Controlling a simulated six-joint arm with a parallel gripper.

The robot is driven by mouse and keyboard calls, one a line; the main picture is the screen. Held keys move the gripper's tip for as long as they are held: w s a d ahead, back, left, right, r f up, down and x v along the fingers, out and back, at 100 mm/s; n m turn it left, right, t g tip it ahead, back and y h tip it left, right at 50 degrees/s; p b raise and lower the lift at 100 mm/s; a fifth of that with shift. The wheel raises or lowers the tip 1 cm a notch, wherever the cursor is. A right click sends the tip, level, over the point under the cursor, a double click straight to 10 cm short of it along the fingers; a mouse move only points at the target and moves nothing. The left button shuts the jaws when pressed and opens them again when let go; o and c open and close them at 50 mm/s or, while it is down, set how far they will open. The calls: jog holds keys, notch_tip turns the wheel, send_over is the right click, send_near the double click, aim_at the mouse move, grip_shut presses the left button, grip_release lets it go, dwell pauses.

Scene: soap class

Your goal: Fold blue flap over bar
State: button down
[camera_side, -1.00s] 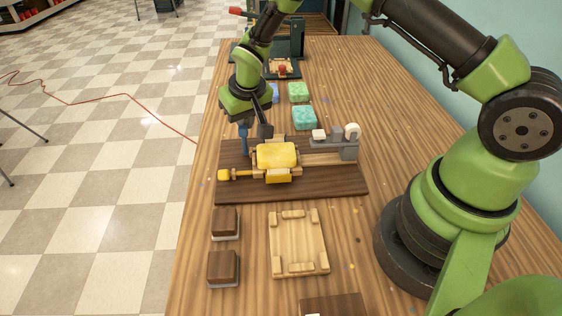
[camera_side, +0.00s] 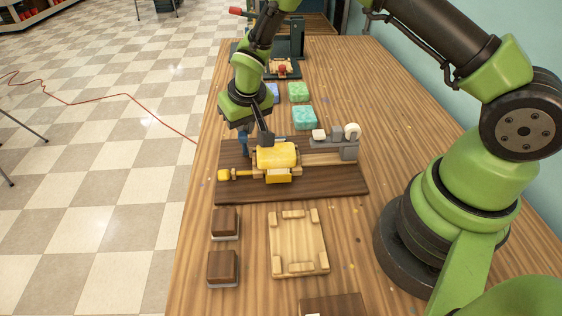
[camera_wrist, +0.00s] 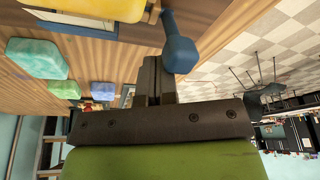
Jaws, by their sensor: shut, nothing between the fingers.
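The bar is a yellow block (camera_side: 277,157) in a wooden holder on a dark brown board (camera_side: 325,187). Its near top edge also shows in the wrist view (camera_wrist: 112,8). A blue upright handle (camera_side: 244,143) stands at the holder's back left, partly behind my gripper; it is large in the wrist view (camera_wrist: 180,48). My gripper (camera_side: 266,138) is shut and empty, pointing down just behind the yellow block. In the wrist view my shut fingers (camera_wrist: 153,62) are beside the blue handle; contact cannot be told.
A yellow handle (camera_side: 231,174) sticks out left of the holder. A grey fixture with a white roll (camera_side: 352,131) stands at right. Teal (camera_side: 305,117) and green (camera_side: 298,92) blocks lie behind. Brown brushes (camera_side: 223,268) and a wooden tray (camera_side: 298,242) lie in front.

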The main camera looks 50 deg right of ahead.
jog(key=shift+s+a, duration=0.4)
notch_tip(320, 180, up, 7)
jog(key=shift+w+d, duration=0.3)
dwell(0.7)
jog(key=s+r+m+t, duration=0.1)
jog(key=s+r, duration=0.4)
jog(key=r, duration=0.2)
jog(key=s+r+t, duration=0.1)
jog(key=s+r, duration=0.4)
jog(key=r, duration=0.3)
jog(key=s+r+t+y, duration=0.2)
jog(key=s+r, duration=0.2)
jog(key=s, duration=1.2)
jog(key=shift+a+y, duration=0.35)
jog(key=shift+y, duration=0.05)
